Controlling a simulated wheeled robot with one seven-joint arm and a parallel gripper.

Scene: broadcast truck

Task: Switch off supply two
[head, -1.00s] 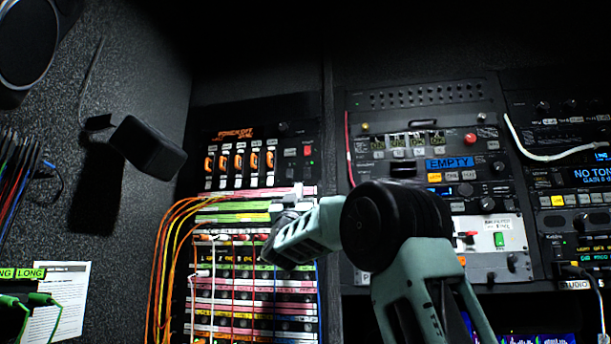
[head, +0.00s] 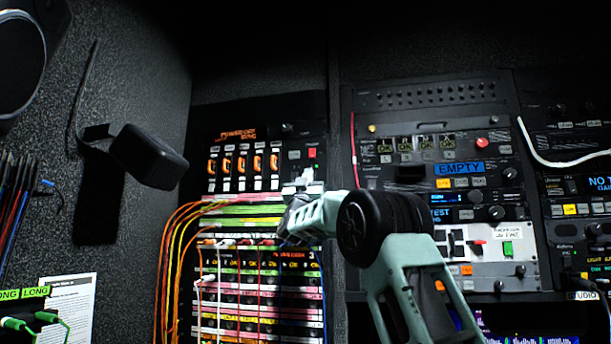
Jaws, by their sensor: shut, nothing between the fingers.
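A black power panel (head: 236,141) with orange lettering is in the upper middle-left of the head view. It carries a row of orange switches; the second from the left (head: 227,164) looks like its neighbours. The labels are too small to read, so I cannot tell which is supply two. A red button or light (head: 312,153) sits at the panel's right side. My gripper (head: 304,177) is shut and empty, pointing up at the panel's lower right, just below the red light and right of the orange switches. I cannot tell whether it touches the panel.
Below the panel is a patch bay (head: 240,270) with coloured strips and hanging cables; orange and yellow cables (head: 172,240) loop at its left. A black box (head: 148,157) juts from the left wall. The right rack (head: 430,97) holds knobs, displays and a white switch panel (head: 487,246).

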